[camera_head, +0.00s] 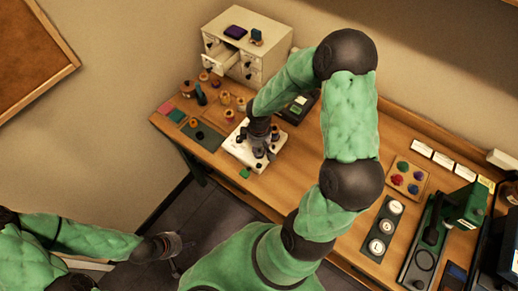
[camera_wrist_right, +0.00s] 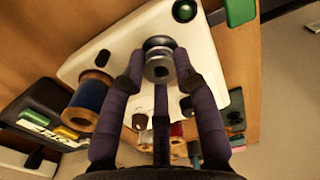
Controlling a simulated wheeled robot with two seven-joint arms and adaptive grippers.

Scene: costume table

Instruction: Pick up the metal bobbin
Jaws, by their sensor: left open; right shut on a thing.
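In the right wrist view the silvery metal bobbin (camera_wrist_right: 159,67) sits between the purple-grey fingertips of my right gripper (camera_wrist_right: 160,72). The gripper is shut on it, over a white plate (camera_wrist_right: 110,60). I cannot tell whether the bobbin still touches the plate. In the head view my right gripper (camera_head: 262,150) is over the white plate (camera_head: 238,152) on the table, and its fingers hide the bobbin. My left gripper (camera_head: 174,262) is open and empty, low at the left, away from the table.
In the right wrist view a blue thread spool (camera_wrist_right: 88,104) stands close left of the fingers. Several small spools and a white drawer cabinet (camera_head: 262,65) are at the back left of the table. A green machine (camera_head: 466,205) stands at the right. The table's middle is mostly clear.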

